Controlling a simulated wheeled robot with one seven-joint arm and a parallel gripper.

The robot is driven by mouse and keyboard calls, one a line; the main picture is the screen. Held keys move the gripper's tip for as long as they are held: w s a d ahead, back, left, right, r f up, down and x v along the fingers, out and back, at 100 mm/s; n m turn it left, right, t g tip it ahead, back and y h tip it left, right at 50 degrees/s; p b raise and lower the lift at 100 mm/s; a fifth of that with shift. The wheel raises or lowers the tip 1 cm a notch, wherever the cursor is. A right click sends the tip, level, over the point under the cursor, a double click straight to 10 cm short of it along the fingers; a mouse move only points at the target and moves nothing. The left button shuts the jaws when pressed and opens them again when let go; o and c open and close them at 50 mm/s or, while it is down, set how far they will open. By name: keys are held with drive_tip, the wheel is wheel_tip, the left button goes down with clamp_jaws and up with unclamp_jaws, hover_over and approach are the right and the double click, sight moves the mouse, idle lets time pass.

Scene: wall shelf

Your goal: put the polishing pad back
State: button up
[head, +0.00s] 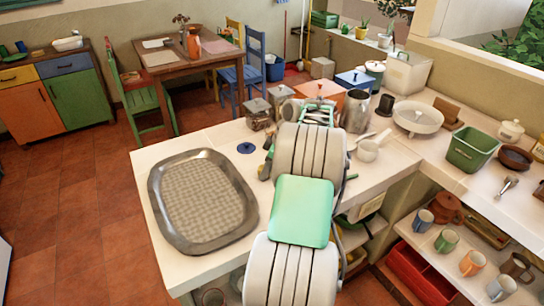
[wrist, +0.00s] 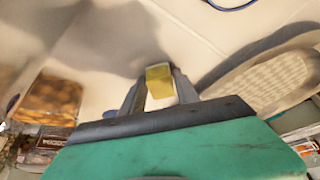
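In the wrist view a small yellow block (wrist: 158,78), which I take to be the polishing pad, sits between the two fingertips of my gripper (wrist: 159,84). A pale patch shows just below it. Both fingers appear to touch its sides, so my gripper looks shut on it. A pale surface and dark shadows lie beyond; the gap between block and surface cannot be judged. In the head view my arm hides the fingers and the block. I cannot tell which place on the counter belongs to the pad.
A grey-rimmed tray (head: 158,210) lies on the counter (head: 225,143) left of my arm, and a blue disc (head: 246,148) lies near the arm. Glass jars (head: 258,114), a metal pitcher (head: 355,111) and an orange box (head: 322,90) stand behind.

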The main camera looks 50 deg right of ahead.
drive_tip(key=p+v, duration=0.2)
drive_tip(key=v, duration=1)
drive_tip(key=w+a+r+m, duration=0.15)
drive_tip(key=w+a, duration=0.25)
drive_tip(key=a, duration=0.8)
drive_tip(key=w+a+r+m, duration=0.1)
drive_tip(key=w+a+r, duration=0.2)
drive_tip(key=a, duration=1)
drive_tip(key=s+a+f+m+h, duration=0.1)
drive_tip(key=s+a+f, duration=0.2)
drive_tip(key=s+a, duration=0.3)
drive_tip(key=s+a+f+m+h, duration=0.1)
drive_tip(key=s+a+f, duration=0.2)
drive_tip(key=s+a, duration=0.4)
drive_tip(key=a, duration=0.2)
drive_tip(key=shift+a+m, duration=0.35)
drive_tip(key=shift+f, duration=0.1)
drive_tip(key=shift+c, duration=0.4)
